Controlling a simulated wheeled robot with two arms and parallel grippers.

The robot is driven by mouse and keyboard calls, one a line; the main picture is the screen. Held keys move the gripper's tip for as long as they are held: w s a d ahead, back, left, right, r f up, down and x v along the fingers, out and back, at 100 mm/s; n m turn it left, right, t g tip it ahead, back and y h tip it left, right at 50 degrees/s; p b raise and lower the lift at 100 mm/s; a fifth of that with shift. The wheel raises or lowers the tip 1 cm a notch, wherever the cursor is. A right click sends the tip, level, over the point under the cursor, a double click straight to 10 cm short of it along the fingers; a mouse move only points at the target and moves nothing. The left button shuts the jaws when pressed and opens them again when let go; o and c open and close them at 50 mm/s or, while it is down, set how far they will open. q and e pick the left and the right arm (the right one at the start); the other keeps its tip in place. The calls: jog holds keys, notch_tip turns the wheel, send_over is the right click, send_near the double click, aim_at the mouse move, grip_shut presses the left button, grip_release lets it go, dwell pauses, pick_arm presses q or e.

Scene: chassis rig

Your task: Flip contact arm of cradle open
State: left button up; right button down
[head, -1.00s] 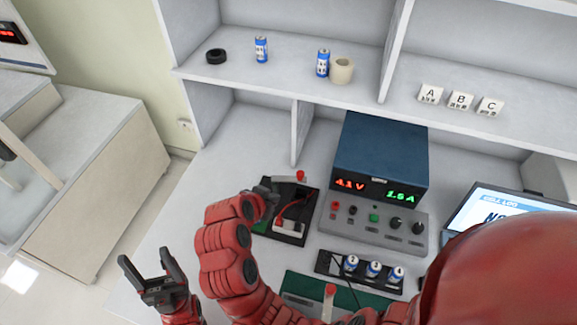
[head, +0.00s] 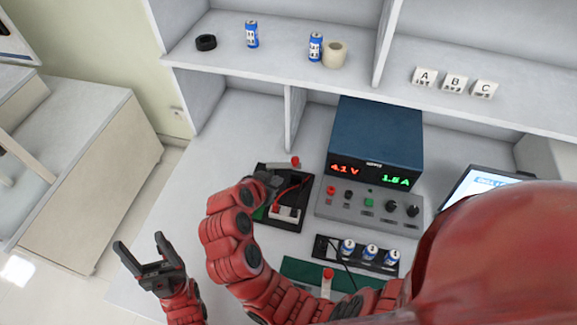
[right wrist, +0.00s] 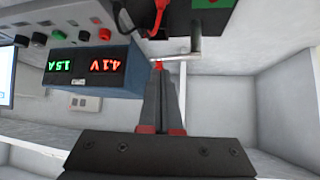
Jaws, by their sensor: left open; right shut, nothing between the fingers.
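The cradle, a black tray (head: 295,222) with red wires and a white-and-red block, lies on the bench left of the power supply. Its contact arm appears to be the pale bar with a red knob (head: 295,162) at the tray's far edge. In the right wrist view the metal bar (right wrist: 175,57) runs sideways from a short post, just beyond my fingertips. My right gripper (head: 270,181) is shut and empty over the tray's left part; its fingertips (right wrist: 160,75) are at the red knob, contact unclear. My left gripper (head: 150,262) is open and empty, left of the bench items.
The blue power supply (head: 375,135) reads 4.1 V and 1.5 A. A black holder (head: 325,250) with several cells and a green board (head: 300,270) with a red-tipped lever lie nearer. The shelf (head: 280,45) above holds cells, tape rolls and lettered blocks.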

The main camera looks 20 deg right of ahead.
aim_at(293, 164)
jog(key=w+d+f+p, duration=0.2)
jog(key=w+d, duration=0.1)
jog(key=w+d+f+p, duration=0.1)
jog(key=w+d, duration=0.1)
jog(key=shift+w+d+f, duration=0.1)
jog(key=shift+d+f, duration=0.05)
jog(key=shift+d, duration=0.05)
jog(key=shift+w, duration=0.1)
